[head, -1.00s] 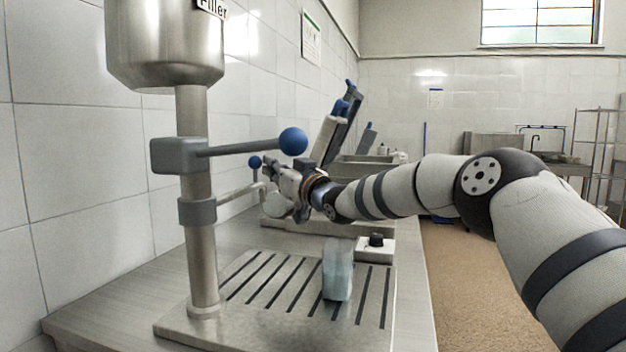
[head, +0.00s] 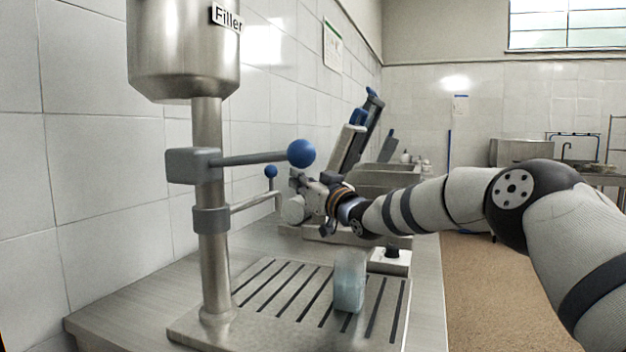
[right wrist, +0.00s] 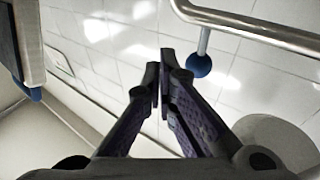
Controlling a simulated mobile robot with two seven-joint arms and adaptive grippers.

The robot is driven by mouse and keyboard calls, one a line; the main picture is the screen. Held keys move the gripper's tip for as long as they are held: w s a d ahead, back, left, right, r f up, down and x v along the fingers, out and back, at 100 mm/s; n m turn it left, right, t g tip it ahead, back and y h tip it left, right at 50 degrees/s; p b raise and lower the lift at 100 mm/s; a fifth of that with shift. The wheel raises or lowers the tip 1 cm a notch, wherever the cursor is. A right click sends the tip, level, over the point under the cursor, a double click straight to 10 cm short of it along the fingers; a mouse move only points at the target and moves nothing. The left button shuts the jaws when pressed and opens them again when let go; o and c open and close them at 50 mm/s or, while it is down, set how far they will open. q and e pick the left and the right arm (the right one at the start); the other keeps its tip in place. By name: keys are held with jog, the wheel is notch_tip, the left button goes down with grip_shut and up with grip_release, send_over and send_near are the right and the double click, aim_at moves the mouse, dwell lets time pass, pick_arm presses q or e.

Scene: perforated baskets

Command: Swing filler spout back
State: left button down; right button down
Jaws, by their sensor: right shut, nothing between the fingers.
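The filler (head: 208,120) is a steel tank on a column. Its spout (head: 250,202) is a thin metal pipe from the lower grey collar, pointing right and bent down at its end, with a small blue ball (head: 270,171) on a stem. The right wrist view shows the pipe (right wrist: 250,27) at upper right and the ball (right wrist: 198,66). My right gripper (head: 327,205) is right of the spout end, apart from it in the head view. Its fingers (right wrist: 158,82) are shut and empty, left of the ball. My left gripper is out of view.
An upper lever with a larger blue ball (head: 301,153) sticks out above the spout. A translucent container (head: 349,282) stands on the slotted drip tray (head: 250,318). A box with a black knob (head: 390,262) and a slicer-like machine (head: 350,145) are behind. The tiled wall is close at left.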

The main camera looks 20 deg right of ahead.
jog(key=s+d+f, duration=0.2)
jog(key=s+d, duration=0.4)
jog(key=d, duration=0.3)
